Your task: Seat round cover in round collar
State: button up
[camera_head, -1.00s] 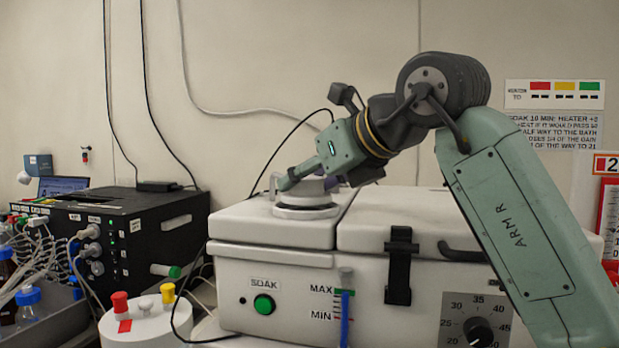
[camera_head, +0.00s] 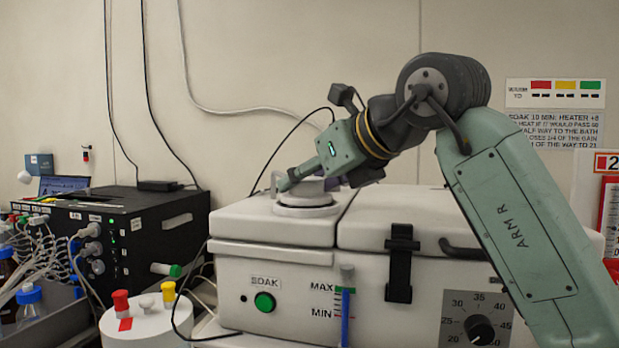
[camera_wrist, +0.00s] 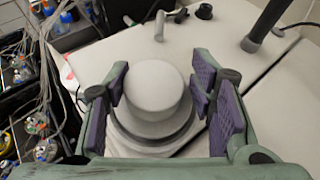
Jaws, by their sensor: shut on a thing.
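The round cover (camera_wrist: 153,90) is a pale, short cylinder between my purple finger pads in the wrist view. In the head view its upper part (camera_head: 312,186) shows just beside my fingers. The round collar (camera_head: 305,211) is a pale ring on top of the white box's left lid; in the wrist view its curved rim (camera_wrist: 150,142) shows around and below the cover. My gripper (camera_head: 284,185) reaches down at a slant from the right and is shut on the cover. The cover is over the collar, low and close to it; I cannot tell whether its underside sits fully in.
The white bath box (camera_head: 275,258) has a second lid (camera_head: 435,222) at right with a black latch (camera_head: 400,265). A black device (camera_head: 135,235) with cables stands at left. A white round vessel (camera_head: 145,322) with coloured caps is in front. A small upright peg (camera_wrist: 160,26) stands beyond the cover.

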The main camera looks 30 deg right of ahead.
jog(key=shift+f+b, duration=0.4)
jog(key=shift+f, duration=0.2)
jog(key=shift+s+f, duration=0.1)
jog(key=shift+f, duration=0.2)
